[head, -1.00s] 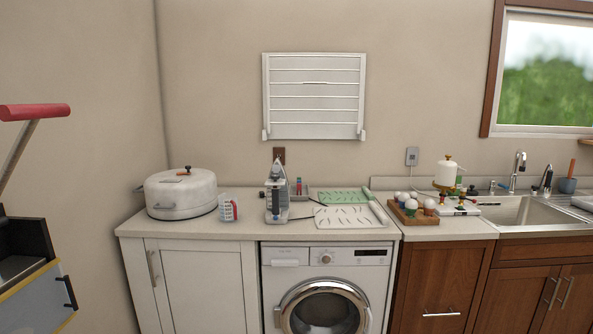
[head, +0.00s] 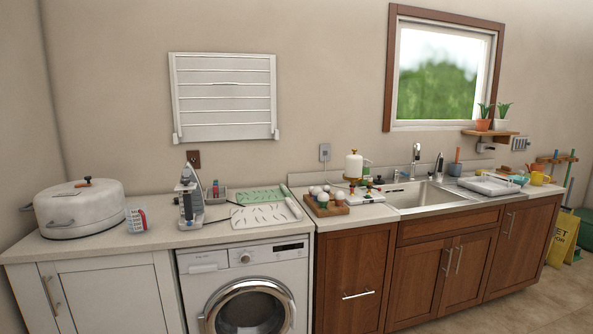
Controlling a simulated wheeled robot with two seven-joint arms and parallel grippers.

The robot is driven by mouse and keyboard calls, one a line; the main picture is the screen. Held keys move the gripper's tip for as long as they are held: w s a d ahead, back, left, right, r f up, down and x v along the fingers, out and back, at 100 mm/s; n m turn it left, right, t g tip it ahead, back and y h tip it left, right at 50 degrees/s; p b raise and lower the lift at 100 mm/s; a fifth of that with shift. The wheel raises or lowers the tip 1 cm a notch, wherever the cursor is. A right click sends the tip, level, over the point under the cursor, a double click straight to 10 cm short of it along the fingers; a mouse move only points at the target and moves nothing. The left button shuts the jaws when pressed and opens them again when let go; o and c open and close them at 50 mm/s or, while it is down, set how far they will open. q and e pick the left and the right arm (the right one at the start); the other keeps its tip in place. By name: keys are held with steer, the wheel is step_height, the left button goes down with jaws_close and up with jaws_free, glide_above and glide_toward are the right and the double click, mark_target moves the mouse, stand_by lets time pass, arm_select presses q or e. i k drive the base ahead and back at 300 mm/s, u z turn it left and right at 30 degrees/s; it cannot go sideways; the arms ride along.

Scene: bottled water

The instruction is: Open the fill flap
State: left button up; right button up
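A dark cord runs from the iron to the right along the counter. Neither of my grippers is in view. No water bottle can be made out.
A white round pot (head: 80,209) and a measuring cup (head: 136,220) stand left of the iron. Patterned mats (head: 262,216) lie to its right, then an egg tray (head: 326,207) and the sink (head: 425,195). The washing machine (head: 245,290) is below the counter.

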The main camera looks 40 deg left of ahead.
mark_target(187, 172)
steer(key=z, duration=0.7)
steer(key=k, duration=0.35)
steer(key=u, duration=2.25)
steer(key=i, duration=0.5)
steer(key=z, duration=1.15)
steer(key=i, duration=1.7)
steer(key=u, duration=1.05)
steer(key=i, duration=0.55)
steer(key=u, duration=0.45)
